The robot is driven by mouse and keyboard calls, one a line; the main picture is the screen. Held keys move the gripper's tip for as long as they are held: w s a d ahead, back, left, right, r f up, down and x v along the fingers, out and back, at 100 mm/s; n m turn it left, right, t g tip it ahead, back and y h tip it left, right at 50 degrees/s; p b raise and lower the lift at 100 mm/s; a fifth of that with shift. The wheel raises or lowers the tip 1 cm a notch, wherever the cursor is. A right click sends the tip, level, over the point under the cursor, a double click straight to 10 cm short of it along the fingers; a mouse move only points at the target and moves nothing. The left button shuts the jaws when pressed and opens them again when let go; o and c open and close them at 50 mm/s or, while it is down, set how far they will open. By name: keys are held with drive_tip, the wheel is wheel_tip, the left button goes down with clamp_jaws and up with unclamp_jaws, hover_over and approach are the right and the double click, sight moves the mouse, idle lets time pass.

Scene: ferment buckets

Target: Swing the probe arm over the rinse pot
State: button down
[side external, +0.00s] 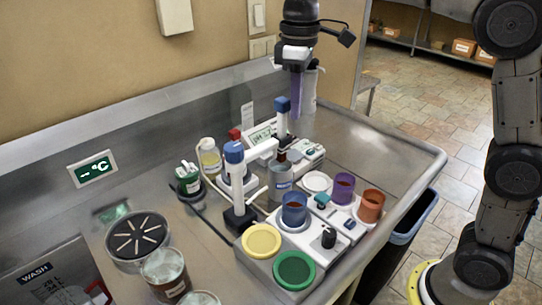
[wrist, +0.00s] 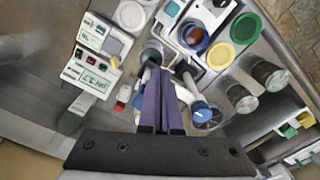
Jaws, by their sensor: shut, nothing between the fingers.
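The post's blue cap (wrist: 202,112) also shows in the wrist view. I cannot tell for certain which vessel is the rinse pot; a white vessel with a blue label (side external: 248,183) stands partly hidden behind the post.
A meter with a display (side external: 262,134) stands behind the arm. Blue (side external: 294,208), purple (side external: 343,188) and orange (side external: 371,205) cups stand at the right front. Yellow (side external: 262,241) and green (side external: 294,270) lids lie in front. The right counter is clear.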

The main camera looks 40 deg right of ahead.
drive_tip(key=shift+s, duration=0.1)
wheel_tip(320, 180, up, 6)
drive_tip(key=s, duration=0.1)
drive_tip(key=shift+a, duration=0.25)
idle(0.9)
drive_tip(key=shift+s, duration=0.1)
idle(1.4)
